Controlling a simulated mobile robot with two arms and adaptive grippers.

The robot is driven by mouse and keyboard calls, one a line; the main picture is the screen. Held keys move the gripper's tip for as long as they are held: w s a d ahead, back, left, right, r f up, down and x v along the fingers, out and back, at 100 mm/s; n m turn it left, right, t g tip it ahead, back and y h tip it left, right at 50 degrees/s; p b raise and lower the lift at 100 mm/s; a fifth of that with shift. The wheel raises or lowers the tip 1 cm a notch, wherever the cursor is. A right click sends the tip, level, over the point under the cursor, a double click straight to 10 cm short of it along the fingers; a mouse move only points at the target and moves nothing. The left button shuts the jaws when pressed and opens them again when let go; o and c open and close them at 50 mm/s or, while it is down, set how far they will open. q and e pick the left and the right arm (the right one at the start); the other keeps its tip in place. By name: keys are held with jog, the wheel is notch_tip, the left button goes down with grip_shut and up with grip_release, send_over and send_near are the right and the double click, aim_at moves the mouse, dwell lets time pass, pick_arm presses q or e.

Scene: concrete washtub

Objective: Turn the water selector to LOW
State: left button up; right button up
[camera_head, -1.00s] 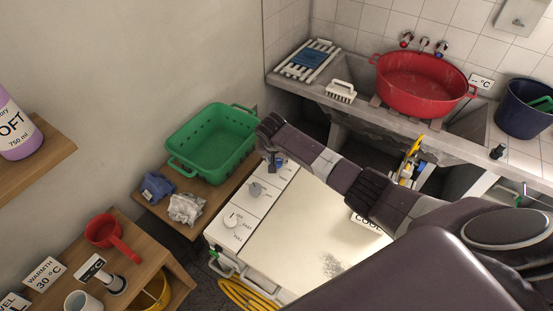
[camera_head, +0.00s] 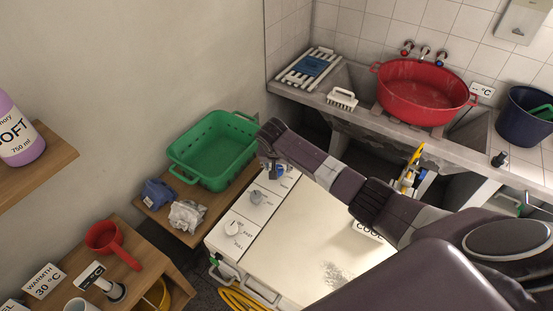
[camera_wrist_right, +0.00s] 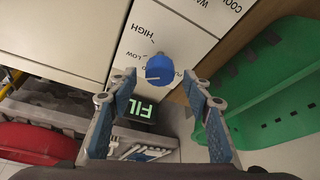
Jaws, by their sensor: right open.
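The water selector is a blue knob (camera_wrist_right: 160,68) on the white panel, with HIGH and LOW printed beside it in the right wrist view. A thin pale line near the knob's lower side points left in that view, below the LOW print; I cannot tell the exact setting. My right gripper (camera_wrist_right: 158,86) is open, its fingertips on either side of the knob with gaps, apparently not touching it. In the head view the right gripper (camera_head: 270,163) is over the panel's far end, where the blue knob (camera_head: 279,172) is partly hidden.
A grey knob (camera_head: 256,197) and a white knob (camera_head: 233,229) share the white machine's panel. A green basket (camera_head: 190,176) stands close to the left of the gripper. A red basin (camera_head: 420,100) sits on the concrete washtub behind.

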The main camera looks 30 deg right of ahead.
jog(key=v, duration=1)
jog(key=shift+r, duration=0.3)
jog(key=shift+s, duration=0.15)
